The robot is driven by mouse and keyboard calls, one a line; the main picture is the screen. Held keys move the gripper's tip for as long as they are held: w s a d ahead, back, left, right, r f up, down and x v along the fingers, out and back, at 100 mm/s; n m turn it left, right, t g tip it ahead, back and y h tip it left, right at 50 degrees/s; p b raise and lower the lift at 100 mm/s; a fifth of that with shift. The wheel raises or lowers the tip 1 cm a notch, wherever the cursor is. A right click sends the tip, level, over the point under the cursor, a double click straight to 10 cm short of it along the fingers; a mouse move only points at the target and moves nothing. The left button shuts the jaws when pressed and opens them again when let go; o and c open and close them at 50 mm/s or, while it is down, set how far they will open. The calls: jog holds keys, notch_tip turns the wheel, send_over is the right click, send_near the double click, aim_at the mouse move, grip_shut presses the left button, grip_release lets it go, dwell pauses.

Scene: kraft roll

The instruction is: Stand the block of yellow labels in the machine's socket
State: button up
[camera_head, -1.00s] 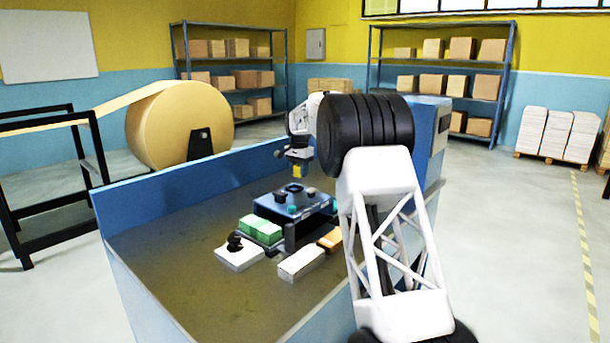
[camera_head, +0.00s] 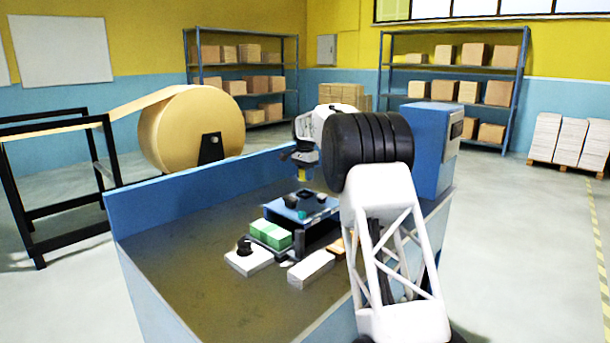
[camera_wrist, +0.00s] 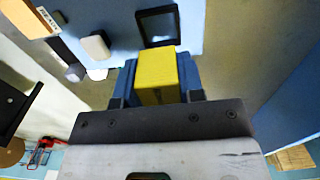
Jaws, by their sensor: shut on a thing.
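My gripper (camera_wrist: 158,85) is shut on the block of yellow labels (camera_wrist: 158,70), with a blue finger on each side of it. In the head view the yellow block (camera_head: 304,174) hangs below my gripper (camera_head: 304,179), above the machine (camera_head: 321,211), and is apart from it. The machine has a blue top. The socket (camera_wrist: 158,27) shows in the wrist view as a black square frame on that top, just beyond the block's end. The block's lower end and its height over the socket are hard to judge.
A white block with a black knob (camera_head: 248,256), a white box (camera_head: 311,268) and a partly hidden orange block (camera_head: 337,246) lie nearby. A raised blue wall (camera_head: 200,192) edges the bench. The bench's front left is clear.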

jog(key=shift+f, duration=0.15)
jog(key=shift+f, duration=2.5)
jog(key=shift+f, duration=0.25)
dwell(0.4)
jog(key=o, duration=1.1)
jog(key=shift+c, duration=0.2)
jog(key=shift+r, duration=0.15)
jog(key=shift+r, duration=3.75)
jog(key=shift+s, duration=0.1)
